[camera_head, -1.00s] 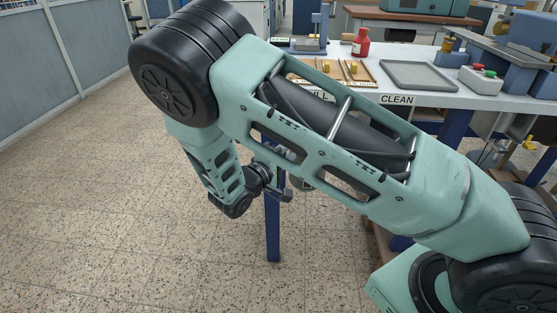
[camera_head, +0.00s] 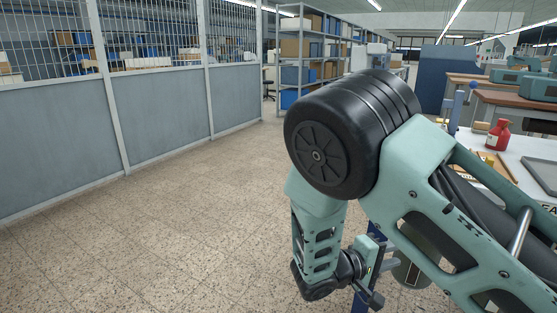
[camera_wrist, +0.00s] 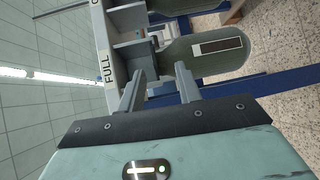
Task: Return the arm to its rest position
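My arm is folded, with its black-capped elbow high and the forearm hanging down in the head view. My gripper (camera_head: 370,285) is at the arm's lower end, small and partly hidden there, beside the table's blue leg. In the wrist view my gripper (camera_wrist: 158,75) has its two grey fingers apart. I see nothing held between them, only background through the gap.
Clear tiled floor (camera_head: 170,230) runs left to a grey partition (camera_head: 160,115).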

